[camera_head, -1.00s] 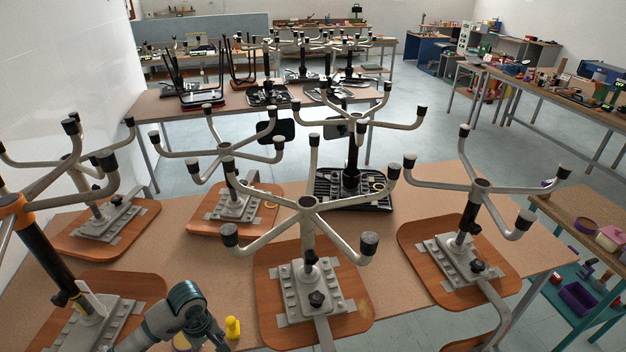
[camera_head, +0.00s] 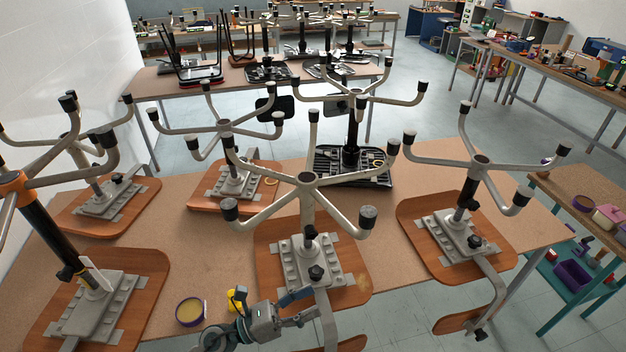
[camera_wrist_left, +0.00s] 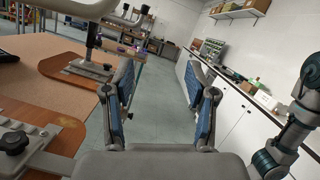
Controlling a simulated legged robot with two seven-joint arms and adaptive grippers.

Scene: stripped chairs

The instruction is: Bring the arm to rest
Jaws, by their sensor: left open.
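My left gripper (camera_head: 303,306) is at the bottom centre of the head view, at the near edge of the table. It is beside and partly in front of the upturned chair seat (camera_head: 268,265) with the grey mount. In the left wrist view its two blue-padded fingers (camera_wrist_left: 165,100) stand wide apart with nothing between them. Beyond them are the floor and white cabinets. My right gripper does not show in the head view. An arm link, probably my right arm, stands at the right of the left wrist view.
The brown table (camera_head: 215,255) carries several upturned chair bases with upward-pointing legs. A purple-rimmed round tub (camera_head: 190,312) and a small yellow object (camera_head: 236,301) lie near the gripper. A teal shelf unit (camera_head: 560,310) stands at right.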

